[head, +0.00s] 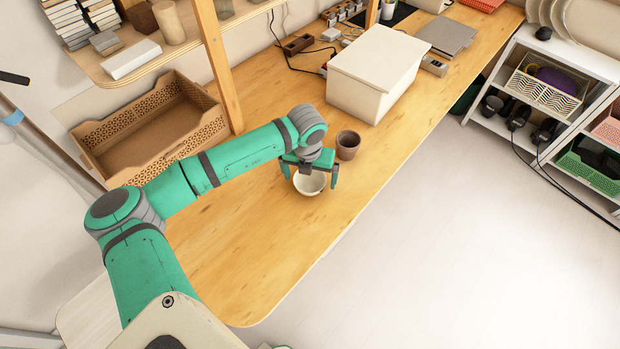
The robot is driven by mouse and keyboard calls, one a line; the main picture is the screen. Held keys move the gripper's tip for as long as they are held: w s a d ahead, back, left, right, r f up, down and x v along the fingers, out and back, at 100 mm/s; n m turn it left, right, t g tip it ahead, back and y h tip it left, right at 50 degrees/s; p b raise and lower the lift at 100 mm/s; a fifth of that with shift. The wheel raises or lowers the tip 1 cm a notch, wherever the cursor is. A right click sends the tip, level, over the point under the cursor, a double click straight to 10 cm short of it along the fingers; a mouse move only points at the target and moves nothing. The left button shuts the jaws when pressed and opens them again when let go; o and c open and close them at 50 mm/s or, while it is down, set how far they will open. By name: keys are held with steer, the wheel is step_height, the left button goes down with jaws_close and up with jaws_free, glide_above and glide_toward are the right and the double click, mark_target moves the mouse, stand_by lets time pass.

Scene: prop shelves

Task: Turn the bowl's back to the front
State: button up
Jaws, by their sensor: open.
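A small cream bowl (309,186) stands upright on the wooden table (255,250), near its right-hand edge. My gripper (310,178) is at the bowl, with its fingers spread and pointing down. One finger shows on the left of the bowl and the other on its right. I cannot tell whether either finger touches the bowl. The bowl's far rim is partly hidden by the gripper, and I cannot make out which side is its back.
A brown cup (348,145) stands just behind and right of the bowl. A lidded cream box (377,85) is farther back. A brown crate (150,130) and a wooden post (216,65) are to the left. The table in front of the bowl is clear.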

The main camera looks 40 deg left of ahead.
step_height(320, 180, up, 9)
steer(key=s, duration=0.1)
steer(key=shift+d, duration=0.2)
